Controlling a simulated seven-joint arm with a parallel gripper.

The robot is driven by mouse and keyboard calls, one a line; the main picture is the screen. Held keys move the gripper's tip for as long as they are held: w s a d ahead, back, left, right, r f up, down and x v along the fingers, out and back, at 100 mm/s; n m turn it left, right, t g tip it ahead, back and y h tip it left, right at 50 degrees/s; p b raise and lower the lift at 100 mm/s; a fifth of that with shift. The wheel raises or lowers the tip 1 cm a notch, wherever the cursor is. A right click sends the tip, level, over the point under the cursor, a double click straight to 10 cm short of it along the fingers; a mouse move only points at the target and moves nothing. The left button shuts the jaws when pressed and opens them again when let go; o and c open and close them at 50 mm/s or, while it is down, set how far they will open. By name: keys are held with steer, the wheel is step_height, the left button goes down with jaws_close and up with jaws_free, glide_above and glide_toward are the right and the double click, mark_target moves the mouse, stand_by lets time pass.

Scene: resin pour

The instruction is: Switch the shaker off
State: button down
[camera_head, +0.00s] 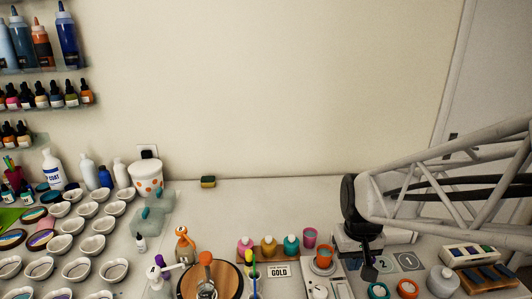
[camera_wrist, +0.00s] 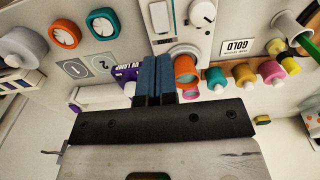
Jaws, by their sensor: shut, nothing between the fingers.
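A white machine with a dial (camera_wrist: 203,13), which looks like the shaker, stands at the top middle of the wrist view. A pale panel with a dark slot (camera_wrist: 160,18) is beside the dial; I cannot tell whether it is a switch or its setting. An orange cup (camera_wrist: 187,72) stands at the machine's end, and it also shows in the head view (camera_head: 323,257). In the head view the white machine (camera_head: 318,287) is at the bottom edge, partly cut off. My gripper (camera_wrist: 154,62) is shut and empty, with blue fingers beside the cup. Contact is unclear. My gripper (camera_head: 369,272) is right of the machine in the head view.
Pink, amber and teal bottles (camera_head: 268,248) and a GOLD card (camera_head: 279,270) are left of the machine. A purple UV lamp box (camera_wrist: 126,74) is close by my fingers. Round pots (camera_head: 407,288) and a wooden rack (camera_head: 490,280) are at the right.

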steer(key=shift+r, duration=2.15)
steer(key=shift+s, duration=0.1)
steer(key=s+a+r+t, duration=0.1)
steer(key=s+a+r, duration=0.1)
steer(key=s, duration=0.3)
steer(key=s+a+r+t, duration=0.1)
steer(key=s+a+r, duration=0.1)
steer(key=s, duration=0.3)
steer(key=shift+s+r, duration=0.2)
steer(key=shift+r, duration=0.1)
